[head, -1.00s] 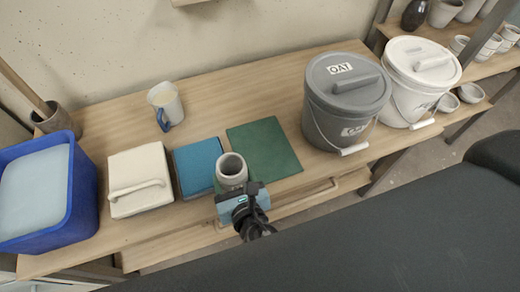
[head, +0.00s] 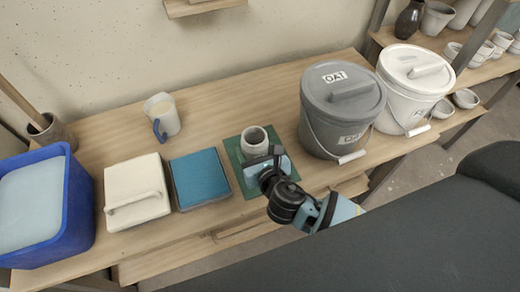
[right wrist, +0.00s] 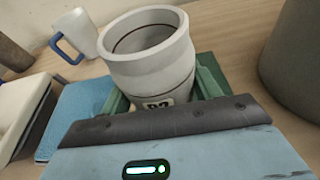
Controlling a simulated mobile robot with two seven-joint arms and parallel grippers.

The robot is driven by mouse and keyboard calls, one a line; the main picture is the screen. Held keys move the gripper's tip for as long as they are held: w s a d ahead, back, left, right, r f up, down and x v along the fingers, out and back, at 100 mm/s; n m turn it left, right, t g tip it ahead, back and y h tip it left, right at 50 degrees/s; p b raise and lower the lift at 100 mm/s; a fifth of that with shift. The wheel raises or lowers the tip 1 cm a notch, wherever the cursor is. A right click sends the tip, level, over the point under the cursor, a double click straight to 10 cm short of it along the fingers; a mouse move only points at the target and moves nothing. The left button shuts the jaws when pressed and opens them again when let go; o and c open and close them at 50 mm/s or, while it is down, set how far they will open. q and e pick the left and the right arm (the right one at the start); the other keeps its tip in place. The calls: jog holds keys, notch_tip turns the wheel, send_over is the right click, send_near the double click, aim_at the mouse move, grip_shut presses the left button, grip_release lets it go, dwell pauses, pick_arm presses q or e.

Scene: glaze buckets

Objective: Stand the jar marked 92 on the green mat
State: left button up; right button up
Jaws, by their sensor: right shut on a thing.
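The pale grey jar (head: 254,141) is upright, and its label, partly covered, shows in the right wrist view (right wrist: 150,68) and appears to read 92. My right gripper (head: 264,163) is shut on the jar from the front. The jar is over the green mat (head: 236,177), which shows around it in both views. I cannot tell whether the jar's base touches the mat, since the gripper hides it. The jar's mouth is open and looks empty. My left gripper is not in view.
A blue square pad (head: 198,178) and a cream lidded box (head: 136,192) lie left of the mat. A grey OAT bucket (head: 342,108) stands close on the right, with a white bucket (head: 415,90) beyond. A blue-handled jug (head: 163,116) stands behind. Wood behind the mat is clear.

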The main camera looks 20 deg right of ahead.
jog(key=shift+w+d, duration=0.3)
jog(key=shift+w+d+f, duration=0.15)
jog(key=shift+w+d, duration=0.65)
jog(key=shift+d, duration=0.1)
jog(key=shift+s+a+f+b, duration=0.15)
jog(key=shift+f+b, duration=0.55)
jog(key=shift+f, duration=0.95)
jog(key=shift+f, duration=0.2)
jog(key=o, duration=1.2)
jog(key=shift+r, duration=0.15)
jog(key=p+v, duration=0.1)
jog(key=v, duration=1.1)
